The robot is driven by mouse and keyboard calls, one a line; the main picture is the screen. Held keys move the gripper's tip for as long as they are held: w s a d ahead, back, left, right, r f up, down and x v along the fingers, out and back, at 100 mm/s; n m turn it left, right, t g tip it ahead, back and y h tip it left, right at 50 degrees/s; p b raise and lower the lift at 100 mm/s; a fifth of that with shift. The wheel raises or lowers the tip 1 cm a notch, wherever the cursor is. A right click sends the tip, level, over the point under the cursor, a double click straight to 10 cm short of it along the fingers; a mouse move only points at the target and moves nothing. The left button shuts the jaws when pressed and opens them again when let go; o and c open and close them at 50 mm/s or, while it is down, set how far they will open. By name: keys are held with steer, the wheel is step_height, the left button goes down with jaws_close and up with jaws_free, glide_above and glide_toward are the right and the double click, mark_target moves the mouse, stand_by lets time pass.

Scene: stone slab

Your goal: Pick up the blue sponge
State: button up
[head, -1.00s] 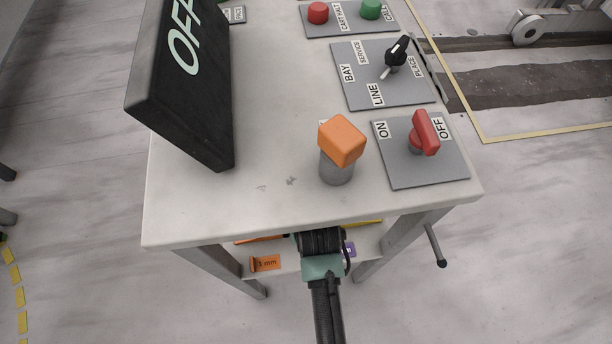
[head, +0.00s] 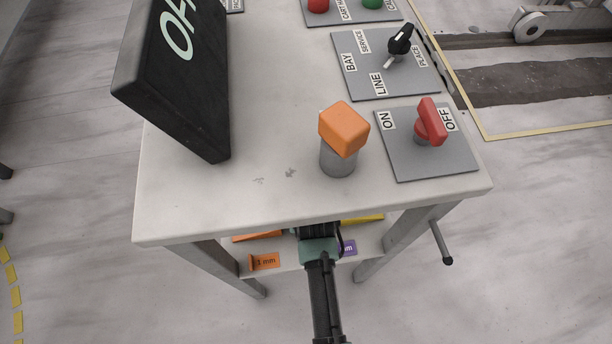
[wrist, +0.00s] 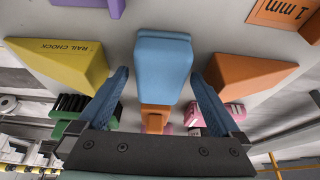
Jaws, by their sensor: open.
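The blue sponge (wrist: 163,68) is a light blue block in the upper middle of the wrist view. My gripper (wrist: 159,74) is open, with one dark blue finger on each side of the sponge's near part. Gaps show between the fingers and the sponge, so I see no grip. In the head view my gripper's wrist part (head: 319,248) reaches in under the table top, over the lower shelf. The fingers and the sponge are hidden there by the table top.
A yellow wedge marked RAIL CHOCK (wrist: 62,62) and an orange wedge (wrist: 248,75) flank the sponge closely. A smaller orange piece (wrist: 155,117) and pink things (wrist: 214,118) lie beyond. The table top (head: 230,205) overhangs the shelf (head: 285,262).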

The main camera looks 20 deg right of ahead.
steer(key=shift+f, duration=0.2)
stand_by(0.3)
steer(key=c, duration=1.4)
steer(key=shift+o, duration=0.2)
steer(key=shift+r, duration=0.15)
